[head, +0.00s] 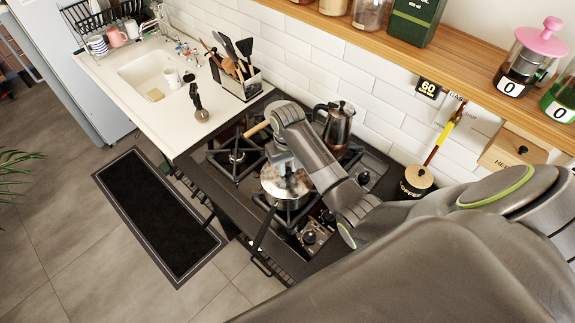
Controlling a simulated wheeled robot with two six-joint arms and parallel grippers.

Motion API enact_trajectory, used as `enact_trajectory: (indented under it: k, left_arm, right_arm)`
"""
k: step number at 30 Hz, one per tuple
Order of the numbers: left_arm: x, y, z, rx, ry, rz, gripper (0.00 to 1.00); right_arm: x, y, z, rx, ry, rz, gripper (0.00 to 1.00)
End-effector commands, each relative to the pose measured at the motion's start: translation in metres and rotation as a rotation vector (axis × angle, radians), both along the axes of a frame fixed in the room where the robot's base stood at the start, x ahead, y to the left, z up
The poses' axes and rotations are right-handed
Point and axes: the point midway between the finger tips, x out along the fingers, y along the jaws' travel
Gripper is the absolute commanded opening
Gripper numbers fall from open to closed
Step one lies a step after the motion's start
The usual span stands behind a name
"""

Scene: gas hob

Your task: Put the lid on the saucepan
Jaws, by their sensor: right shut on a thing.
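The steel saucepan (286,202) stands on a front burner of the hob, its long dark handle pointing toward the front edge. A shiny round lid (296,185) is over the saucepan's mouth, roughly level. I cannot tell whether it rests on the rim or hangs just above it. My right gripper (284,168) comes down from above and is shut on the top of the lid; its fingertips and the lid's knob are mostly hidden. My left gripper is out of view.
A moka pot (337,128) stands at the back of the hob, close to my right arm. A wooden handle (257,128) sticks out behind my wrist. A utensil holder (238,82) and a pepper mill (199,104) stand on the left counter. A shelf (440,65) overhangs the right side.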

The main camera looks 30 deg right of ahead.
Motion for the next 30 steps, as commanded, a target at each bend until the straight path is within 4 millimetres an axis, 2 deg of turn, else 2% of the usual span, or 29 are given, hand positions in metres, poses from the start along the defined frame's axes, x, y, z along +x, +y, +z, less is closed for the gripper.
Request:
enact_trajectory:
  k: [5, 6, 11, 17, 22, 30]
  left_arm:
    - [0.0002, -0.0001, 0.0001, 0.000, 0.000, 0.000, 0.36]
    - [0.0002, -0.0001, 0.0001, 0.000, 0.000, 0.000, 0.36]
    - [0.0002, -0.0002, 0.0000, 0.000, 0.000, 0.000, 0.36]
    - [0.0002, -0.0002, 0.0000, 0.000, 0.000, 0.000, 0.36]
    - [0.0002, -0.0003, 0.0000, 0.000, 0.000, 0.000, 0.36]
    - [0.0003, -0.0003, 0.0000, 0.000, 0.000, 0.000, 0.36]
  right_arm:
    - [0.0002, 0.0001, 0.0003, 0.000, -0.001, 0.000, 0.00]
    - [0.0002, 0.0001, 0.0003, 0.000, -0.001, 0.000, 0.24]
    - [0.0002, 0.0001, 0.0002, 0.000, -0.001, 0.000, 0.45]
    - [0.0001, 0.0000, 0.0002, 0.000, 0.000, 0.000, 0.46]
    - [-0.0002, 0.0000, -0.0002, 0.000, 0.000, 0.000, 0.68]
    - [0.0000, -0.0001, 0.0003, 0.000, 0.000, 0.000, 0.68]
